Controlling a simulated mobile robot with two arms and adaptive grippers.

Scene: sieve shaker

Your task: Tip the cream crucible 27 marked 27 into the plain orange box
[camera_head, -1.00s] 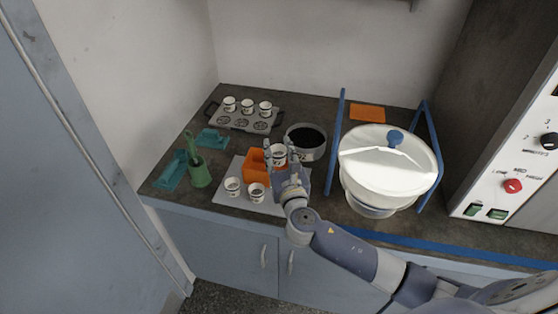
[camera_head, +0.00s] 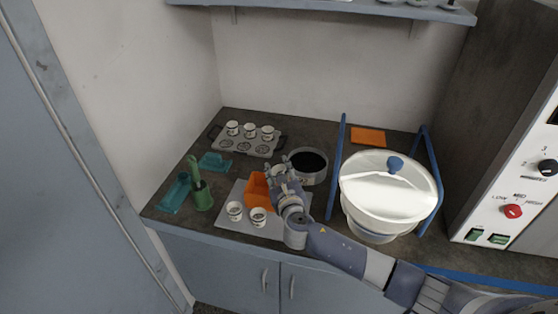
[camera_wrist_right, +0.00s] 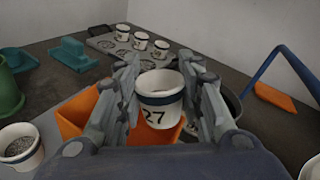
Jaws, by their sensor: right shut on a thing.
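My right gripper (camera_head: 281,175) is shut on the cream crucible 27 (camera_wrist_right: 160,97), whose dark "27" faces the right wrist camera. In that view the crucible stands roughly upright between the fingers, above the orange box. In the head view the gripper hides most or all of it. The plain orange box (camera_head: 258,191) sits on a light grey mat, just left of and below the gripper; its orange wall also shows in the right wrist view (camera_wrist_right: 77,112). The box's inside is mostly hidden. My left gripper is not in view.
Two crucibles (camera_head: 234,211) (camera_head: 258,217) stand at the mat's front. A rack (camera_head: 247,147) with three crucibles is behind. A green holder (camera_head: 202,197) and teal pieces (camera_head: 175,194) are left. A dark round sieve (camera_head: 307,166) and large white lidded bowl (camera_head: 387,187) stand right.

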